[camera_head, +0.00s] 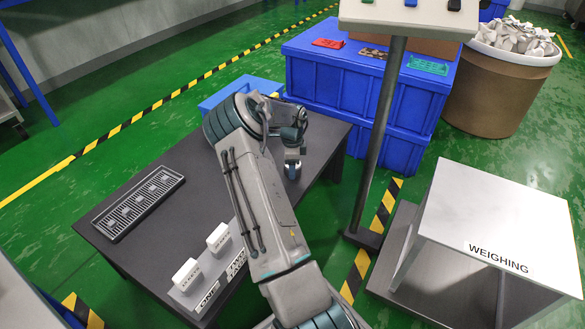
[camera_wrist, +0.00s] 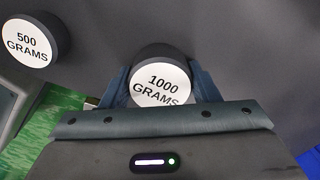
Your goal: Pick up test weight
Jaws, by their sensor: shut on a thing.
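A second, smaller weight (camera_wrist: 29,42), marked "500 GRAMS", stands to the left and is apart from the gripper. In the head view my gripper (camera_head: 292,170) is over the right part of the dark table (camera_head: 150,243), and my arm hides most of the weights. I cannot tell whether the held weight touches the table.
A black slotted tray (camera_head: 139,205) and two small white blocks (camera_head: 186,274) (camera_head: 218,238) lie on the table's left part. A post (camera_head: 380,130) stands right of the table.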

